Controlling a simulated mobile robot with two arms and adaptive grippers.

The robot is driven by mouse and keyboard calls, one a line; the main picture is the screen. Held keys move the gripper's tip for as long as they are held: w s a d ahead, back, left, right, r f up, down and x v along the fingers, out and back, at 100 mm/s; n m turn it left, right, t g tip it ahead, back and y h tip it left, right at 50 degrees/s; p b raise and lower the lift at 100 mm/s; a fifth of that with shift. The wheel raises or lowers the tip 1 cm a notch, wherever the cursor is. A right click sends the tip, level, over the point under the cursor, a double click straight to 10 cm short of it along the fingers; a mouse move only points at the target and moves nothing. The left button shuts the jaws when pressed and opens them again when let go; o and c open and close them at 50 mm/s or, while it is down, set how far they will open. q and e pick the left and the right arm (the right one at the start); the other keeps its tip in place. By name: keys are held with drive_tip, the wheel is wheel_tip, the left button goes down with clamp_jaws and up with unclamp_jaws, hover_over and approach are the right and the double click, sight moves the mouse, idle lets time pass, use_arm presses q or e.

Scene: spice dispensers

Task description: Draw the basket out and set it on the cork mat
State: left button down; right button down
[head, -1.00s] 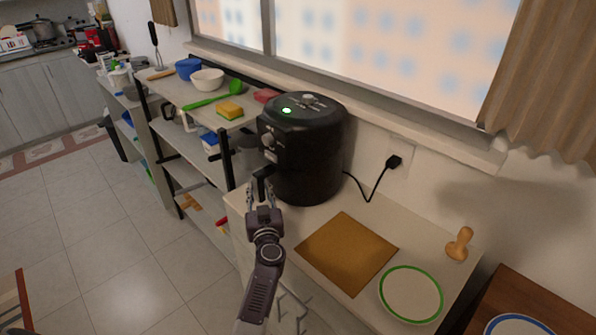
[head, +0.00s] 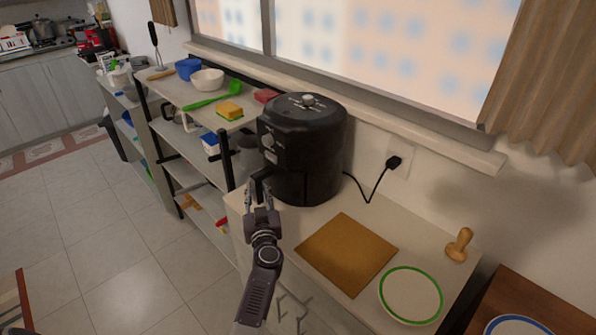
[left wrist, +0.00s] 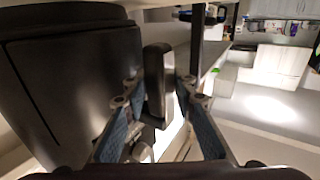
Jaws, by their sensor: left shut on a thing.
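The black air fryer (head: 315,130) stands on the counter against the wall below the window. Its basket (head: 290,187) is low in its front, with a seam around it, and appears slightly drawn out. The basket's dark handle (head: 261,173) points toward my left gripper (head: 261,197), which is shut on it. The left wrist view shows the handle (left wrist: 157,85) upright between the two fingers (left wrist: 155,112). The inside of the basket is hidden. The cork mat (head: 347,254) lies flat and empty on the counter, right of my gripper. My right gripper is out of view.
A green-rimmed plate (head: 411,295) lies right of the mat, with a wooden pestle-like tool (head: 459,244) behind it. The black cord runs from the fryer to a wall plug (head: 394,162).

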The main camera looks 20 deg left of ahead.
use_arm(q)
drive_tip(key=shift+s+a+f+p, duration=0.1)
drive_tip(key=shift+s+a+p, duration=0.2)
drive_tip(key=shift+s, duration=0.4)
drive_tip(key=shift+s+a+f+p, duration=0.1)
drive_tip(key=shift+s+a+p, duration=0.1)
drive_tip(key=shift+s+p, duration=0.4)
drive_tip(key=shift+s+a+p, duration=0.15)
drive_tip(key=shift+s+a, duration=0.1)
drive_tip(key=shift+s, duration=0.6)
drive_tip(key=shift+s+a+p, duration=0.35)
drive_tip(key=shift+s, duration=0.45)
drive_tip(key=shift+s+a+p, duration=0.35)
drive_tip(key=shift+s, duration=0.45)
drive_tip(key=shift+s+a+p, duration=0.25)
drive_tip(key=shift+s+a, duration=0.1)
drive_tip(key=shift+s, duration=0.45)
drive_tip(key=shift+s+a+p, duration=0.25)
drive_tip(key=shift+s+a, duration=0.1)
drive_tip(key=shift+s, duration=0.5)
drive_tip(key=shift+s+a+p, duration=0.25)
drive_tip(key=shift+s+a, duration=0.1)
drive_tip(key=shift+s, duration=0.45)
drive_tip(key=shift+s+a+r+p, duration=0.15)
drive_tip(key=shift+s+a, duration=0.2)
drive_tip(key=shift+s, duration=0.4)
drive_tip(key=shift+s+a+p, duration=0.15)
drive_tip(key=shift+s+a, duration=0.15)
drive_tip(key=shift+s, duration=0.45)
